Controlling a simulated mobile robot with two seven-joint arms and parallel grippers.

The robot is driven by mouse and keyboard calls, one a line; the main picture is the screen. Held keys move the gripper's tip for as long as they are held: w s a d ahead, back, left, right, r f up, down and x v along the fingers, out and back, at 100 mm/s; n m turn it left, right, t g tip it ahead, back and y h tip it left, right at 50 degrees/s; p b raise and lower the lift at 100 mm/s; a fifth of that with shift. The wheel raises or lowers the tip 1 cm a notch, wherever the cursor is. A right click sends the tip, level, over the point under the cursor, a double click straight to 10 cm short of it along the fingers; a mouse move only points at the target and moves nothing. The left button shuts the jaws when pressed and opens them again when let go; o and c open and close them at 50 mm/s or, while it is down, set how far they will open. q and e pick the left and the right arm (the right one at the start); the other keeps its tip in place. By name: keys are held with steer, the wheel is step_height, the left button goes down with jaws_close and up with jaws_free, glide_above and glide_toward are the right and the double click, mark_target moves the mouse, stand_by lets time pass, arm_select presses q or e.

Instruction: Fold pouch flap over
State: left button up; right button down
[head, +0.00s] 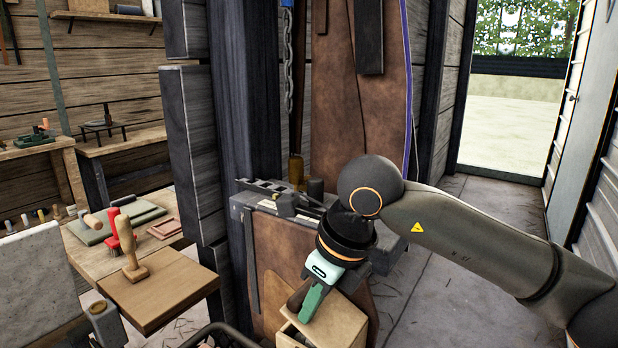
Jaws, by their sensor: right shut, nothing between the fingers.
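My right gripper (308,308) reaches in from the right and points down, its green fingers shut with nothing between them. It is over the near left edge of a light wooden box (345,325). A brown leather piece (275,262) hangs down the front of a grey stand, directly behind the gripper. I cannot tell whether this leather is the pouch or its flap, since the gripper and wrist hide part of it. My left gripper is out of view.
The grey stand (262,203) holds dark tools. Left is a wooden bench with a board (160,290), a wooden-handled tool (130,262) and a red brush (124,232). A large leather apron (335,110) hangs behind. Open floor (480,230) leads to a doorway at right.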

mark_target(311, 323)
steer(key=shift+f, duration=0.1)
steer(key=shift+w+a+f+b, duration=0.2)
steer(key=shift+a+f+b, duration=0.05)
steer(key=shift+f+b, duration=0.25)
stand_by(0.4)
steer(key=shift+w+a+f+b, duration=0.1)
steer(key=shift+a+f+b, duration=0.1)
steer(key=shift+f+b, duration=0.4)
steer(key=shift+p+v, duration=0.7)
steer(key=shift+v, duration=0.6)
steer(key=shift+r+p, duration=2.1)
steer(key=shift+r, duration=0.95)
steer(key=shift+f, duration=0.1)
